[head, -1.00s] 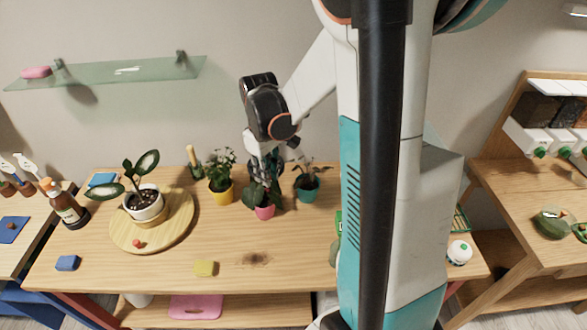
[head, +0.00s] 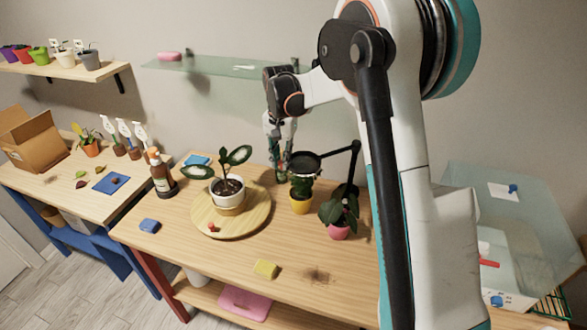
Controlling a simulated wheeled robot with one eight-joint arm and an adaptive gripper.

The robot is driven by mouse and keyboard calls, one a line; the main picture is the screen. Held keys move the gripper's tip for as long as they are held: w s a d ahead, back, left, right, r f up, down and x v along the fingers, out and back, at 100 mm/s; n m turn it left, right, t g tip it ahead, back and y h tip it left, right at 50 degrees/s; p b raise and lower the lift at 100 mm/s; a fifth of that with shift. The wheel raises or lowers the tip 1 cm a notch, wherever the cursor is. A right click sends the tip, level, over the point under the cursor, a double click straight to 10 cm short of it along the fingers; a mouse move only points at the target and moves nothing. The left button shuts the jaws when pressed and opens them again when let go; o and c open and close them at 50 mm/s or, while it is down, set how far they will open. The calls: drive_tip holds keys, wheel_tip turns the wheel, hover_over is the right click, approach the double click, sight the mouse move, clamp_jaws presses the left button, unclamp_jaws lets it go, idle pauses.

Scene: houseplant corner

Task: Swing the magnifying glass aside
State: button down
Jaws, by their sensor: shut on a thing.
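The magnifying glass (head: 306,165) has a dark round lens head on a black jointed arm (head: 340,150). Its lens hangs over the plant in the yellow pot (head: 300,205), toward the back of the wooden table (head: 215,265). Its arm runs right and bends down behind the plant in the pink pot (head: 338,230); its foot is not clear to see. My gripper (head: 284,165) points down at the left side of the lens head and is shut on it. The exact contact is too small to see.
A white pot (head: 228,195) with a leafy plant stands on a round wooden board (head: 205,222), left of my gripper. A brown bottle (head: 162,178) stands farther left. A glass shelf (head: 215,67) is on the wall behind.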

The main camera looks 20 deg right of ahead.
drive_tip(key=shift+w+a+m, duration=0.1)
drive_tip(key=shift+w+m, duration=0.6)
drive_tip(key=shift+w, duration=1)
drive_tip(key=c, duration=1.5)
unclamp_jaws()
drive_tip(key=shift+o, duration=0.2)
drive_tip(key=shift+r, duration=0.1)
wheel_tip(320, 180, up, 12)
